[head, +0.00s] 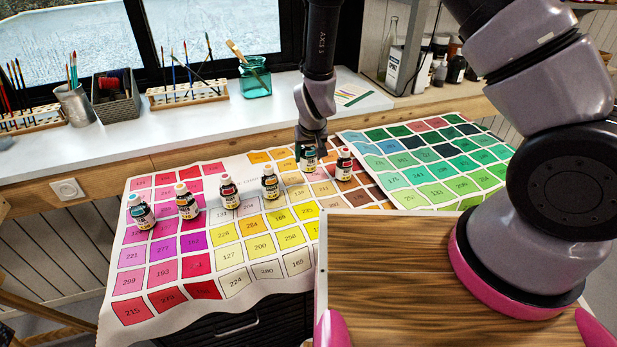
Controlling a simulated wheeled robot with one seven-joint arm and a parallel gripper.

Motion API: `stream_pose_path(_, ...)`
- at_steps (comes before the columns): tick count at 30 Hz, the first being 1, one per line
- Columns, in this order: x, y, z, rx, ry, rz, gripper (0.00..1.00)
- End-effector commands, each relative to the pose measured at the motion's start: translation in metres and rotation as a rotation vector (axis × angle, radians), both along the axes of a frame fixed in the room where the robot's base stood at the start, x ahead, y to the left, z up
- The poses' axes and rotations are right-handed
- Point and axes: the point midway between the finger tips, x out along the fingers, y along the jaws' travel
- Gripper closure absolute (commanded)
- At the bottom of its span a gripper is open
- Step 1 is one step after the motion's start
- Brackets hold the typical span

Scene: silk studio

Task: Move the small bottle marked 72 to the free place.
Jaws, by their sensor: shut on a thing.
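My gripper (308,146) points down over the colour chart and is shut on a small dark bottle (309,160) with a teal and pale label. Its cap is hidden by the jaws. The held bottle sits a little farther back than the line of the other bottles; whether it touches the cloth I cannot tell. The number 72 is not readable on any bottle. Other small bottles stand upright in a row: one with a blue cap (141,212), several with pale or reddish caps (187,202), (229,192), (270,183), and one (344,164) just right of my gripper.
The bottles stand on a printed colour chart cloth (131,255). A second green chart (430,165) lies to the right. Behind is a white sill (210,125) with brush racks (187,94), a metal cup (76,105) and a teal jar (255,78).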

Motion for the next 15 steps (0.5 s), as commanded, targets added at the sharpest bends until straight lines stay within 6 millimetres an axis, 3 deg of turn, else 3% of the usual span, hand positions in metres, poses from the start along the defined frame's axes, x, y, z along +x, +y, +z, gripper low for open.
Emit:
stream_pose_path(3, 0.000, -0.001, -0.019, -0.001, 0.001, -0.001, 1.00)
stream_pose_path(8, 0.000, 0.000, -0.030, 0.000, 0.000, 0.001, 1.00)
stream_pose_path(15, 0.000, -0.001, -0.064, -0.001, 0.001, 0.000, 1.00)
